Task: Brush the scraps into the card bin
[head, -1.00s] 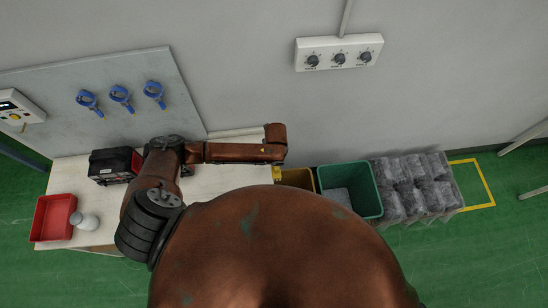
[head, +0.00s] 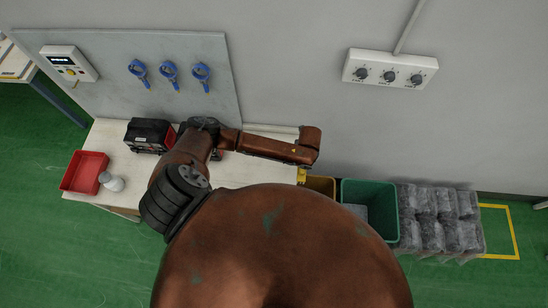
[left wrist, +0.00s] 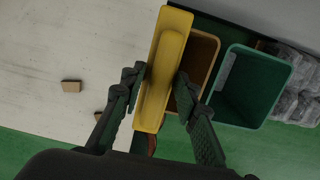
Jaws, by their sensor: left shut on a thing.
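My left gripper (left wrist: 160,78) is shut on the yellow brush (left wrist: 174,45), which lies lengthwise between its fingers. The brush is over the table's edge, beside and partly over the brown-orange bin (left wrist: 206,52). A small brown scrap (left wrist: 71,86) lies on the pale tabletop (left wrist: 70,40). Another brown piece, mostly hidden, shows by the left finger. In the head view my wrist hides the gripper, and only a yellow bit of the brush (head: 302,175) shows. The brown-orange bin (head: 322,184) stands against the table's right end. My right gripper is not in view.
A green bin (head: 380,223) stands right of the brown-orange one, then several grey wrapped bundles (head: 440,222). On the table are a red tray (head: 84,172), a white bottle (head: 111,182) and a black-red device (head: 149,135). A wall and panel (head: 215,70) stand behind.

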